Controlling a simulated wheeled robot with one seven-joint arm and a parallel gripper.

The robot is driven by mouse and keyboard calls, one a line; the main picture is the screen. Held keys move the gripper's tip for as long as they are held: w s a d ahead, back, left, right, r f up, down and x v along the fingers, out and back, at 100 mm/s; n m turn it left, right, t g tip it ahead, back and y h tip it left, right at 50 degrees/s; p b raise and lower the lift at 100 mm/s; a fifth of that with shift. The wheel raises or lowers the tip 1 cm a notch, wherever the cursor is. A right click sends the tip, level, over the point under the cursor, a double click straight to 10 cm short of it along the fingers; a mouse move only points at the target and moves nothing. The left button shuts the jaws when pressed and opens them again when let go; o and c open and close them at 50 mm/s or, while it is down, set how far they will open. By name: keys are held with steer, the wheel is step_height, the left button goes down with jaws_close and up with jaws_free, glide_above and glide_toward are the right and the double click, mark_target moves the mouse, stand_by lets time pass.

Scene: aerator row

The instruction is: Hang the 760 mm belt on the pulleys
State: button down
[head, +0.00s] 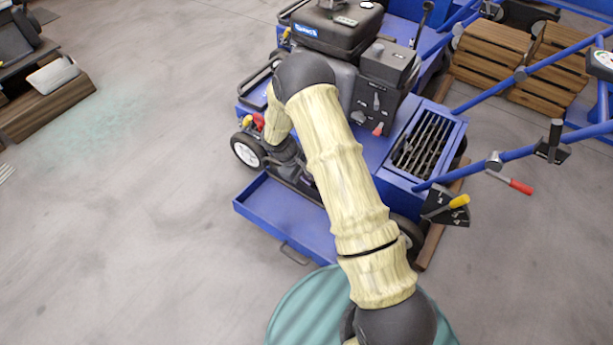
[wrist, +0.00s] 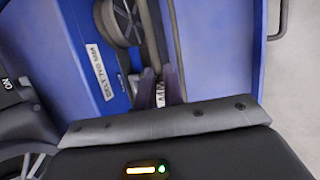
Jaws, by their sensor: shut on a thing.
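My gripper (wrist: 159,88) is shut in the wrist view, with a small white tag (wrist: 160,96) reading "MM" between its dark fingertips. The tag appears to be on the belt, whose dark strand seems to run up from the fingers; its full loop cannot be made out. A grey round pulley (wrist: 122,20) sits up and left of the fingers, beside a blue panel with a white belt label (wrist: 104,80). I cannot tell whether the belt touches the pulley. In the head view my arm hides the fingers, the belt and the pulleys.
The blue aerator (head: 395,150) carries a black engine (head: 338,25). An open blue tray (head: 285,215) with a handle juts out low at its front. Blue handle bars (head: 545,68) and a red-gripped lever (head: 520,187) lie right.

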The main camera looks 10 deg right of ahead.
steer(key=f+b, duration=0.1)
steer(key=w+d+f+b, duration=0.2)
steer(key=f+b, duration=0.1)
steer(key=shift+w+d, duration=0.25)
stand_by(0.8)
steer(key=shift+p, duration=0.8)
stand_by(0.8)
steer(key=w+d, duration=0.4)
steer(key=shift+d+p, duration=0.15)
steer(key=shift+p, duration=0.25)
stand_by(2.8)
steer(key=shift+w+f, duration=0.1)
steer(key=shift+f, duration=0.25)
stand_by(0.6)
steer(key=c, duration=1.4)
jaws_free()
steer(key=shift+c, duration=0.2)
